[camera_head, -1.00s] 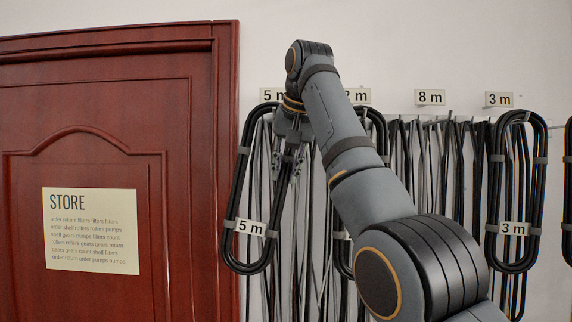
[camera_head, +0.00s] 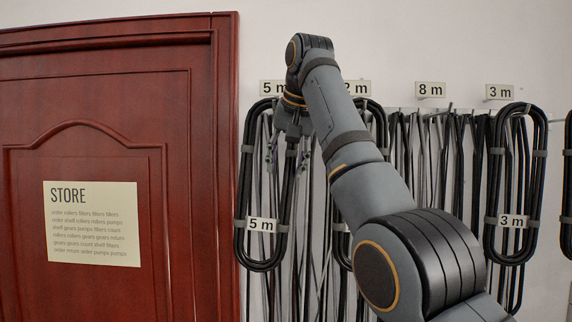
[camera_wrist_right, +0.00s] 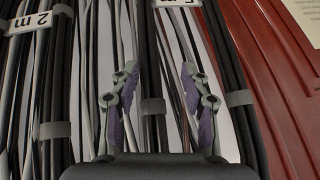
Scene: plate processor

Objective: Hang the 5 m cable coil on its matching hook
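The 5 m coil (camera_head: 240,190) is a black oval loop with grey bands and a white "5 m" tag (camera_head: 262,224). It hangs nearly upright below the "5 m" wall sign (camera_head: 272,88); its hook is hidden behind my arm and gripper. My right gripper (camera_head: 288,158) is at the coil's upper right side. In the right wrist view its fingers (camera_wrist_right: 160,100) are spread apart, with the coil's right-hand strand and a grey band (camera_wrist_right: 152,106) between them, gaps on both sides. My left gripper is not in view.
A "2 m" coil (camera_head: 378,125) hangs just right, partly behind my arm. Further right are an "8 m" sign (camera_head: 430,90) and a "3 m" coil (camera_head: 541,180). Grey and black cables hang behind. A red door (camera_head: 100,110) with a STORE notice (camera_head: 92,225) stands left.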

